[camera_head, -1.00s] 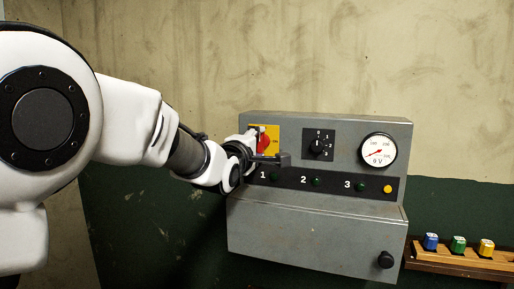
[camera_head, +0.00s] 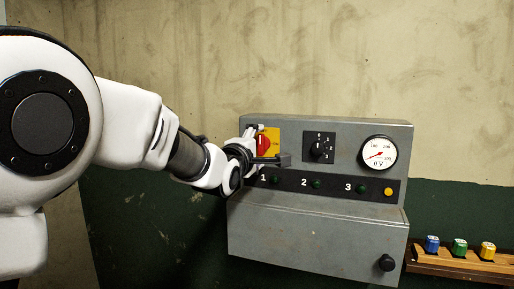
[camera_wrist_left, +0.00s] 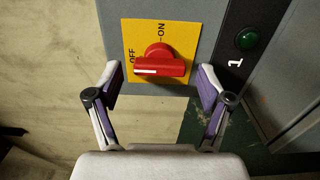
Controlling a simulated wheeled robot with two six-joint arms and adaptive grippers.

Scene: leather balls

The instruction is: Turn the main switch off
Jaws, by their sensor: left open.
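The main switch (camera_head: 263,147) is a red knob on a yellow plate (camera_head: 274,134) at the upper left of the grey panel. In the left wrist view the red handle (camera_wrist_left: 160,67) has a white line at its left end, toward the OFF mark; the ON mark is above it. My left gripper (camera_head: 258,145) is in front of the switch and partly hides it. In the left wrist view my left gripper (camera_wrist_left: 159,84) is open, its fingers on either side of the handle with gaps. My right gripper is not in view.
The grey panel (camera_head: 315,245) also has a black rotary selector (camera_head: 319,147), a dial reading near 0 V (camera_head: 379,153), numbered green lamps, a yellow lamp (camera_head: 388,191) and a black knob (camera_head: 387,263). A wooden shelf (camera_head: 440,262) with coloured blocks is at the right.

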